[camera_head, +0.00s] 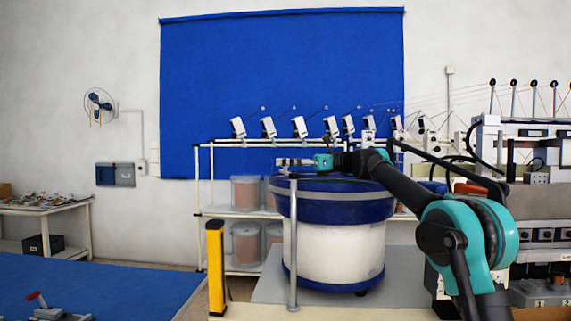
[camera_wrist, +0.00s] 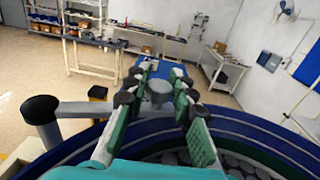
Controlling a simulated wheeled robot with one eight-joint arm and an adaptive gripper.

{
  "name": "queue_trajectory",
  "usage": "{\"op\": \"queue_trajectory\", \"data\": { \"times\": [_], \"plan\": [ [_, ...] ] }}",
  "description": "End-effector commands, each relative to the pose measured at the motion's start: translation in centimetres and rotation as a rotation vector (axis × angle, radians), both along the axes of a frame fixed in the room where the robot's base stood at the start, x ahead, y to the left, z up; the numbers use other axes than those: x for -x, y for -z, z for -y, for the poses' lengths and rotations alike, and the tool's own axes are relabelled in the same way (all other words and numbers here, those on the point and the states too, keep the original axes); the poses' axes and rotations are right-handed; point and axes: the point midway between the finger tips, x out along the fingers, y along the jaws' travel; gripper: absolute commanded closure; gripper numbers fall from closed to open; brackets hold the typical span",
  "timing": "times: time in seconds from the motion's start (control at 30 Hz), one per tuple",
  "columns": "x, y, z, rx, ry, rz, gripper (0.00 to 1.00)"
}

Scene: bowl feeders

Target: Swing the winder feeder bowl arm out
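The winder feeder bowl (camera_head: 336,238) is a white drum with a blue rim, on the grey floor plate right of centre in the head view. Its blue rim (camera_wrist: 245,128) and dark round contents show low in the wrist view. A grey upright post (camera_head: 293,240) stands at the bowl's front; its dark-capped top (camera_wrist: 40,110) is at left in the wrist view. A grey bar, the bowl arm (camera_wrist: 85,109), runs from it toward a round grey knob (camera_wrist: 159,91). My gripper (camera_wrist: 157,88) is open above the rim, fingers either side of the knob; contact cannot be told.
A yellow post (camera_head: 215,266) stands left of the bowl. A rack with reddish containers (camera_head: 245,243) is behind it, and winding machinery (camera_head: 540,190) is at right. Worktables (camera_wrist: 225,70) stand farther off.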

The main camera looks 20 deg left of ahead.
Motion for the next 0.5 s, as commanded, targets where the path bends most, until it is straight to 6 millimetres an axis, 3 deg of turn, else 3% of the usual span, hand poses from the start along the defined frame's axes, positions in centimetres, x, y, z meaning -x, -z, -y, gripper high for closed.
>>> {"op": "queue_trajectory", "data": {
  "times": [0.17, 0.5],
  "plan": [
    [0.01, 0.0, -0.01, 0.0, 0.0, 0.0, 0.54],
    [-0.13, -0.02, 0.32, 0.0, 0.002, 0.0, 0.54]
  ]
}}
